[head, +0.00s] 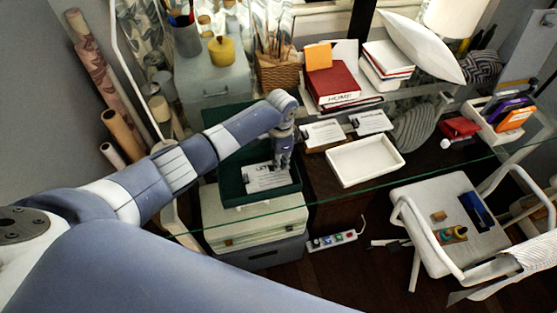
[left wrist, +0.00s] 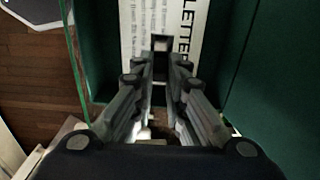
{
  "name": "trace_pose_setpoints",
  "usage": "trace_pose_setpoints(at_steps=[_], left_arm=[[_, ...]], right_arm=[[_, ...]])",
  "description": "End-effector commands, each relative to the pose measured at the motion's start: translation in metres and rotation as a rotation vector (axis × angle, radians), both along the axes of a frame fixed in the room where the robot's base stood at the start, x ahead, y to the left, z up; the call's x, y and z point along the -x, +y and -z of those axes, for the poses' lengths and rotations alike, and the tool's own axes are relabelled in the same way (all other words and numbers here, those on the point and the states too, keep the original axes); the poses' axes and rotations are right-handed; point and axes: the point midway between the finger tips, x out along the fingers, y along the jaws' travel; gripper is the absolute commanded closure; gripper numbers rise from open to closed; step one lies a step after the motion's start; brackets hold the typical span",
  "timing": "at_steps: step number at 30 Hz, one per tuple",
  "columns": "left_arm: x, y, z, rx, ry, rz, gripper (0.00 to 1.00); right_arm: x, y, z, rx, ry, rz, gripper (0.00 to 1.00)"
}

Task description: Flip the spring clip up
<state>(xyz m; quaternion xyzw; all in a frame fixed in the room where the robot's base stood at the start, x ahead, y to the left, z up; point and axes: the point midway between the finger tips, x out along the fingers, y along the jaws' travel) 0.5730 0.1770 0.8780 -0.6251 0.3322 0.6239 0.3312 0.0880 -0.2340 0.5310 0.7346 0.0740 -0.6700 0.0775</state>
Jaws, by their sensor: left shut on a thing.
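My left gripper (head: 283,166) reaches down over the dark green tray (head: 230,196), at the upper right edge of a white printed sheet (head: 264,180). In the left wrist view the sheet (left wrist: 189,75) reads "LETTER". The fingers (left wrist: 160,66) come together there on a small dark piece (left wrist: 160,42), which looks like the spring clip. It lies over the sheet, and the fingers hide part of it. I cannot tell how far the clip is raised. My right gripper is not in view.
The green tray stands on a pale box (head: 255,225) by the glass table edge. An empty white tray (head: 365,161) and two white cards (head: 323,133) lie to the right. A wicker basket (head: 277,76) and a red book (head: 332,86) stand behind.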

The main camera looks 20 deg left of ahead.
Motion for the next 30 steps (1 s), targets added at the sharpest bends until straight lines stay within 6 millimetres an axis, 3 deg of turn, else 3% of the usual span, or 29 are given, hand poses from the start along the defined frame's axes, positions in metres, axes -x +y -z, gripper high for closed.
trace_pose_setpoints(at_steps=[12,28,29,30], left_arm=[[-0.006,-0.008,-0.005,-0.167,0.112,0.0,1.0],[-0.006,-0.009,-0.007,-0.191,0.129,0.001,1.0],[-0.006,-0.009,-0.007,-0.191,0.129,0.001,0.85],[-0.006,-0.009,-0.006,-0.191,0.129,0.001,0.76]], right_arm=[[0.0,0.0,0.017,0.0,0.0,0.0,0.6],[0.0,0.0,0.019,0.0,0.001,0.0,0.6],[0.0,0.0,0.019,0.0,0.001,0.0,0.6],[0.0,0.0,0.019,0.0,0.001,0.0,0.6]])
